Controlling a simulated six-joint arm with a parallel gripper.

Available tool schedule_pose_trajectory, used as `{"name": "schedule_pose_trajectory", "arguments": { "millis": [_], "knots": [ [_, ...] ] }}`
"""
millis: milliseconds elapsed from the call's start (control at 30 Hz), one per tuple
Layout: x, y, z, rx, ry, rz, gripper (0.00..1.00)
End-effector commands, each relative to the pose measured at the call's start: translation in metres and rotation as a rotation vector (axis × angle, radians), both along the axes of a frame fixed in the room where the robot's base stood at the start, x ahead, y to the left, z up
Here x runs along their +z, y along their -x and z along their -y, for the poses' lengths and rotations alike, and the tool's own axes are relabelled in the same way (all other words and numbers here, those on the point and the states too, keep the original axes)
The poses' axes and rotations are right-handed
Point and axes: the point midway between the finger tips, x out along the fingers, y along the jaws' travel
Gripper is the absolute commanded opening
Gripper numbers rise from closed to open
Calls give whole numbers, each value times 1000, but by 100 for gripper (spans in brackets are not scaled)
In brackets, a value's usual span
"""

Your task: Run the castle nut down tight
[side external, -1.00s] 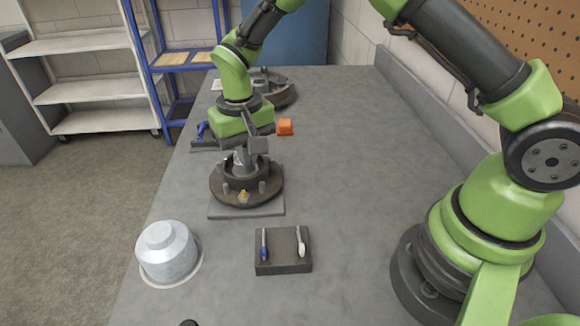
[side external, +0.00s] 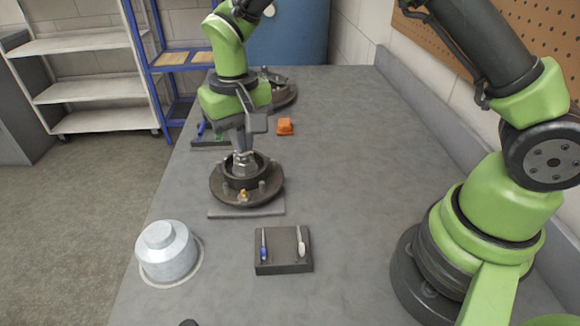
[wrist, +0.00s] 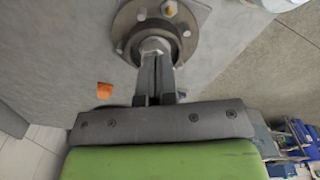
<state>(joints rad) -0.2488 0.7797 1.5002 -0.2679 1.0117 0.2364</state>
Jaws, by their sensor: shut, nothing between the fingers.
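The castle nut (side external: 243,164) is a bright metal nut in the middle of the dark round hub (side external: 230,193). It also shows in the wrist view (wrist: 155,45), just beyond the fingertips. The hub has several studs around its rim and sits on a flat grey plate. My gripper (side external: 240,149) points down right above the nut, with its fingers together and nothing between them. In the wrist view the two fingers (wrist: 156,62) lie side by side. Whether the tips touch the nut I cannot tell. The nut's lower side and its seat are hidden.
A silver cap (side external: 167,252) stands at the front left near the table edge. A dark tray (side external: 284,268) holds a blue-tipped and a white tool. An orange block (side external: 285,127) and another dark round part (side external: 282,92) lie behind.

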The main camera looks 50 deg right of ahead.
Motion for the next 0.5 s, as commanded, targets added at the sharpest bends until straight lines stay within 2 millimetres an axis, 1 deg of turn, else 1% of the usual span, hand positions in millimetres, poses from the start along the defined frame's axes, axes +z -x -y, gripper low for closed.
{"name": "schedule_pose_trajectory", "arguments": {
  "millis": [33, 100, 367, 433, 500],
  "knots": [
    [5, 0, 0, -1, 0, 3, 0],
    [8, 0, 0, -1, 0, 3, 0],
    [9, -1, 1, -2, 1, 3, 0],
    [11, -1, 4, -4, 1, 4, 0],
    [15, -1, 12, -5, 0, 5, 0]
  ]
}}
